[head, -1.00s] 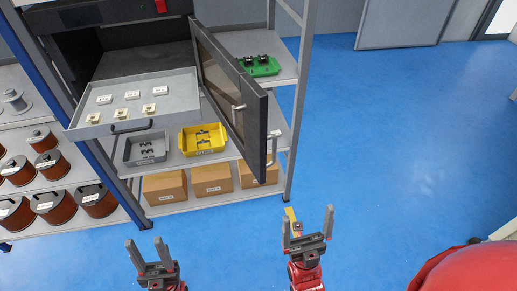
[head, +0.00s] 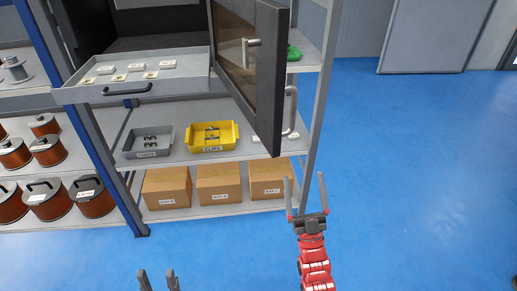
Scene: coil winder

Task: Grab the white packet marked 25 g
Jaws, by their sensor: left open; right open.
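Several small white packets lie in two rows in the pulled-out grey tray (head: 190,85) at the upper left. One back-row packet (head: 136,66) and one front-row packet (head: 119,78) are among them. Their markings are too small to read, so I cannot tell which is marked 25 g. My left gripper (head: 158,277) is open and empty at the bottom edge, partly cut off, well below the tray. My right gripper (head: 305,182) is open and empty, right of the cardboard boxes and apart from the packets.
A dark cabinet door (head: 265,75) stands open right of the tray. Below are a grey bin (head: 148,153), a yellow bin (head: 213,151) and cardboard boxes (head: 166,186). Reels (head: 45,200) fill the left shelves. Blue floor (head: 420,170) is clear on the right.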

